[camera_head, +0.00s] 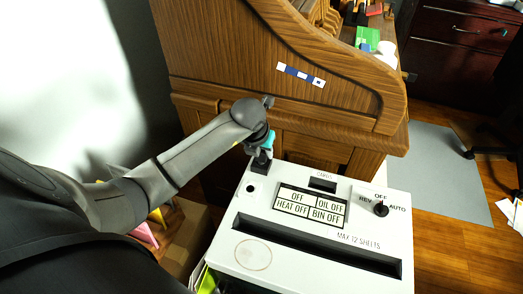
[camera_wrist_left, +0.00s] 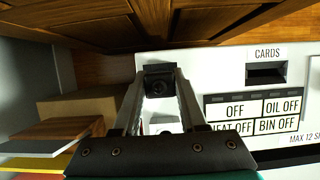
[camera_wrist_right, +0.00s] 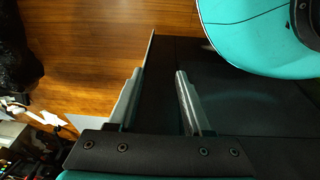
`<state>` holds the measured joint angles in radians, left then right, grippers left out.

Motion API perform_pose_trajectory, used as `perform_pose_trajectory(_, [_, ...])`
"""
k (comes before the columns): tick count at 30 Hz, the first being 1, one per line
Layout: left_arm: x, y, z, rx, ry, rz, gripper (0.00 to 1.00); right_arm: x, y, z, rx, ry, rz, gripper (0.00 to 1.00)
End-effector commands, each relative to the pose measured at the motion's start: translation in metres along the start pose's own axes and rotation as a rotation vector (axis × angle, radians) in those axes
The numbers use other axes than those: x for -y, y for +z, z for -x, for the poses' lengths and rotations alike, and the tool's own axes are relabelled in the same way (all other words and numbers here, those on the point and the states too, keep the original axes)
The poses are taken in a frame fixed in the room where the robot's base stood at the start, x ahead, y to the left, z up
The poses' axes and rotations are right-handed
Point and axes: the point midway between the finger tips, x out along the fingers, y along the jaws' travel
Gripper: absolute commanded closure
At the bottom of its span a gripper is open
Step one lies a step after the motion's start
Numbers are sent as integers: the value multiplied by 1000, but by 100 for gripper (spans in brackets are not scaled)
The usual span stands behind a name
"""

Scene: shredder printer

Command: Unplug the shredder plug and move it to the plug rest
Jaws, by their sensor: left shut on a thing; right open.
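The shredder (camera_head: 300,262) is a white box with a status panel, a knob and a long dark slot in its top. A black plug (camera_head: 261,163) stands at the top's back left corner. My left gripper (camera_head: 265,150) comes down over the plug from above. In the left wrist view its fingers (camera_wrist_left: 158,88) are shut on the black plug (camera_wrist_left: 159,80). Whether the plug is still seated is hidden. A small dark round hole (camera_head: 250,188) is in the top just in front of the plug. My right gripper (camera_wrist_right: 155,100) is open and empty. I cannot identify a plug rest.
A wooden roll-top desk (camera_head: 260,60) stands close behind the shredder. The shredder has a card slot (camera_head: 322,184) and a mode knob (camera_head: 381,208). Coloured papers and a brown box (camera_wrist_left: 82,105) lie left of the shredder. Wooden floor (camera_head: 440,250) is free at the right.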

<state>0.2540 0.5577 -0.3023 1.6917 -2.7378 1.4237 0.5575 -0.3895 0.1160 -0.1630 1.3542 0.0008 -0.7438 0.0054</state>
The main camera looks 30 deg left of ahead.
Motion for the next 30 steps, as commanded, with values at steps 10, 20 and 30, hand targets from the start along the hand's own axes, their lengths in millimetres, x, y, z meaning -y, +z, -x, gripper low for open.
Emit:
perform_pose_trajectory(10, [0, 4, 8, 1, 0, 0, 100, 0, -2, 8, 0, 0, 0, 50])
perform_pose_trajectory(20, [0, 14, 33, 1, 0, 0, 100, -1, -7, 32, 0, 0, 0, 50])
perform_pose_trajectory(30, [0, 16, 39, 0, 0, 0, 100, -2, -8, 38, 0, 0, 0, 50])
